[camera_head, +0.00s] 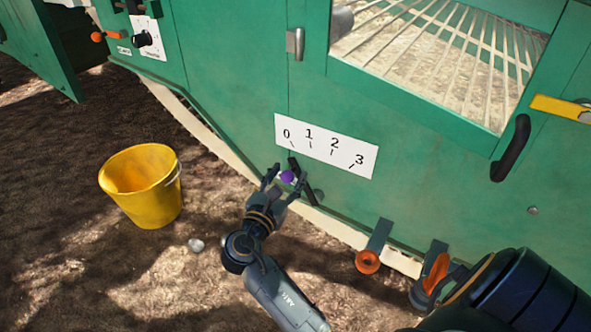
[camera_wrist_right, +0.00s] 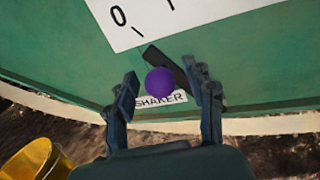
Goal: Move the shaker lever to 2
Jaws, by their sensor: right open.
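The shaker lever is a dark bar with a purple ball knob (camera_head: 287,177) on the green machine, below a white scale plate (camera_head: 328,147) marked 0 to 3. The bar's upper end lies just under the plate, between the 0 and 1 marks. My right gripper (camera_head: 279,175) is open, with its fingers on either side of the knob. In the right wrist view the purple knob (camera_wrist_right: 160,82) sits between the two open fingers, above a SHAKER label (camera_wrist_right: 162,99) that it partly hides. I cannot tell whether a finger touches it. My left gripper does not show.
A yellow bucket (camera_head: 146,190) stands on the dirt ground to the left. Orange-ended fittings (camera_head: 367,261) stick out of the machine at the lower right. A black handle (camera_head: 511,148) is on the right of the panel. A pale stone (camera_head: 196,245) lies on the ground.

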